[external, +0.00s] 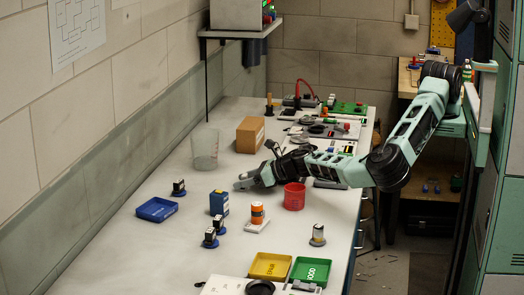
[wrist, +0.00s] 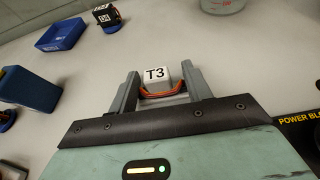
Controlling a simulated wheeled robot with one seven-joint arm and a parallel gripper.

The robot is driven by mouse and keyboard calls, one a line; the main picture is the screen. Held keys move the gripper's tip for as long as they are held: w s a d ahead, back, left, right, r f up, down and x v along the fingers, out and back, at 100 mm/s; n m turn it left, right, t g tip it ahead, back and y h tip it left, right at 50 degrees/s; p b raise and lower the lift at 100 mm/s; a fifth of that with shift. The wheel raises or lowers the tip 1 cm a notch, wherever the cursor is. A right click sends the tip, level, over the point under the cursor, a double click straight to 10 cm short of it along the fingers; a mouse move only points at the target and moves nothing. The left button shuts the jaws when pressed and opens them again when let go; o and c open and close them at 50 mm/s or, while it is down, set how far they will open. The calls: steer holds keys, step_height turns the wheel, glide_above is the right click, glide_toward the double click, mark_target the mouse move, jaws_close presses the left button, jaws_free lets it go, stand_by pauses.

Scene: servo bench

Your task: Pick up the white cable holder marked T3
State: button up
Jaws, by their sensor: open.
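The white cable holder marked T3 (wrist: 155,74) stands on the bench in the wrist view, with an orange-brown cable loop at its near side. My gripper (wrist: 161,77) is open, with one finger on each side of the holder. Gaps show between the holder and the fingers, and I cannot tell whether either touches it. In the external view my gripper (external: 241,182) is low over the middle of the bench, left of the red cup (external: 294,196). I cannot make out the T3 holder there.
A blue tray (external: 157,209) and a dark block marked with a label (wrist: 105,15) lie beyond my gripper.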

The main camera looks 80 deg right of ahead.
jaws_close()
